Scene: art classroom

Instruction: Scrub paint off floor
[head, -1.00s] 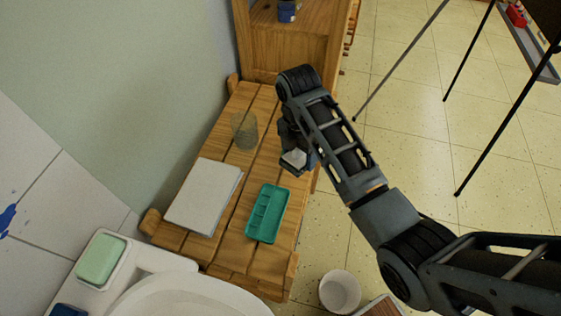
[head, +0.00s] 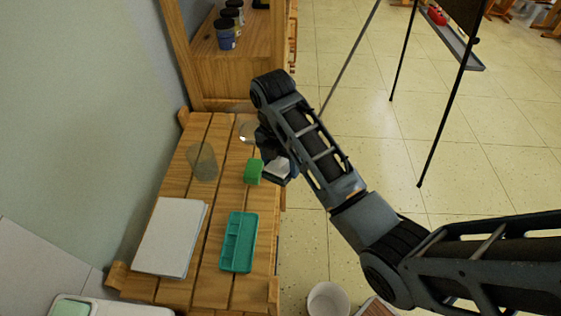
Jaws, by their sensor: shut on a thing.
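My gripper (head: 268,152) is over the right edge of the wooden bench, partly hidden by my own arm. It is shut on a small pale-topped block with a dark lower edge (head: 277,169). Whether this is a brush or a sponge is too small to tell. A bright green block (head: 253,172) shows just left of it, over the bench; I cannot tell whether they touch. No paint on the floor (head: 490,170) stands out clearly beyond small specks.
The wooden bench (head: 222,135) holds a clear cup (head: 203,162), white paper (head: 170,236) and a teal tray (head: 237,242). Paint jars (head: 225,34) stand on a shelf behind. A white bucket (head: 328,301) is on the floor. Black easel legs (head: 440,130) stand at right; floor between is open.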

